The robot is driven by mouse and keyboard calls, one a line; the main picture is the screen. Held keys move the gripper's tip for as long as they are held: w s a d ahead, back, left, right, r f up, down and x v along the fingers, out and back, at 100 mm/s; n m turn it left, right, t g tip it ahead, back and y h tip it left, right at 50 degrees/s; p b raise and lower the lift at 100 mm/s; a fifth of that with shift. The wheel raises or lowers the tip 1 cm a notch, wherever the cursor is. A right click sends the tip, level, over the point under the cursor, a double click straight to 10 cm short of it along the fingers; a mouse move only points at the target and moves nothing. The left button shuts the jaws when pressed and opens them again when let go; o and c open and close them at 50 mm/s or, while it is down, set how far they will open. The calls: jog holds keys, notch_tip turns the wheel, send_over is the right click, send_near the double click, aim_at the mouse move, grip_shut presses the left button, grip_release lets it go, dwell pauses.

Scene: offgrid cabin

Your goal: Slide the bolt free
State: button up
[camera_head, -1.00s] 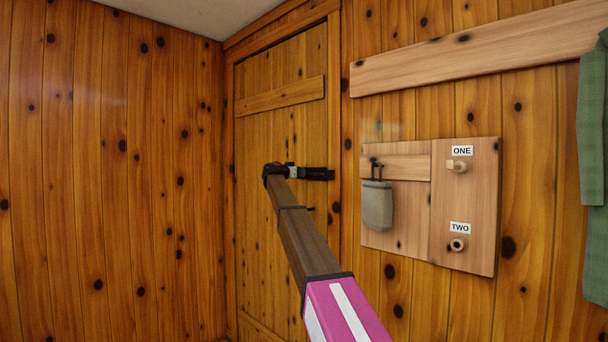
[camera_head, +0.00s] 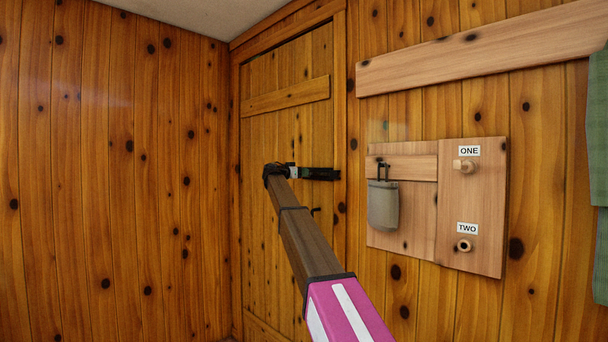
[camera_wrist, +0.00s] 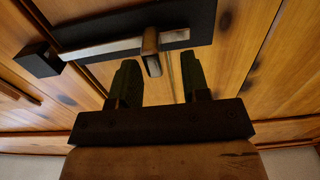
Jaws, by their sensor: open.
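The bolt sits on the plank door, and its black back plate (camera_head: 321,174) shows just right of my gripper (camera_head: 290,171) in the head view. In the wrist view the bolt is a silver rod (camera_wrist: 105,49) across a black plate (camera_wrist: 190,25), with a brownish handle (camera_wrist: 152,62) sticking out. The rod's left end reaches a black block (camera_wrist: 38,59); how far it enters is unclear. My gripper (camera_wrist: 158,62) is open, with one dark finger on each side of the handle's end. I cannot tell whether either finger touches it.
A green cloth (camera_head: 599,130) hangs at the far right.

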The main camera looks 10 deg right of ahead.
jog(key=v, duration=0.8)
jog(key=shift+s+a, duration=0.1)
jog(key=shift+a, duration=0.05)
jog(key=s+d+f+n+g+y, duration=0.25)
jog(key=s+f, duration=0.35)
jog(key=f, duration=0.9)
jog(key=s+d+f+n+g+y, duration=0.15)
jog(key=s+d+f, duration=0.35)
jog(key=f, duration=0.9)
jog(key=s+d+f+n+g+y, duration=0.1)
jog(key=s+d+f+n+y, duration=0.15)
jog(key=s+f, duration=0.85)
jog(key=s+f+n+g+y, duration=0.4)
jog(key=s+f+y, duration=0.4)
jog(key=s+f, duration=2.2)
jog(key=shift+s+d+f+g, duration=0.25)
jog(key=shift+s+d+g, duration=0.25)
jog(key=shift+s+g, duration=0.5)
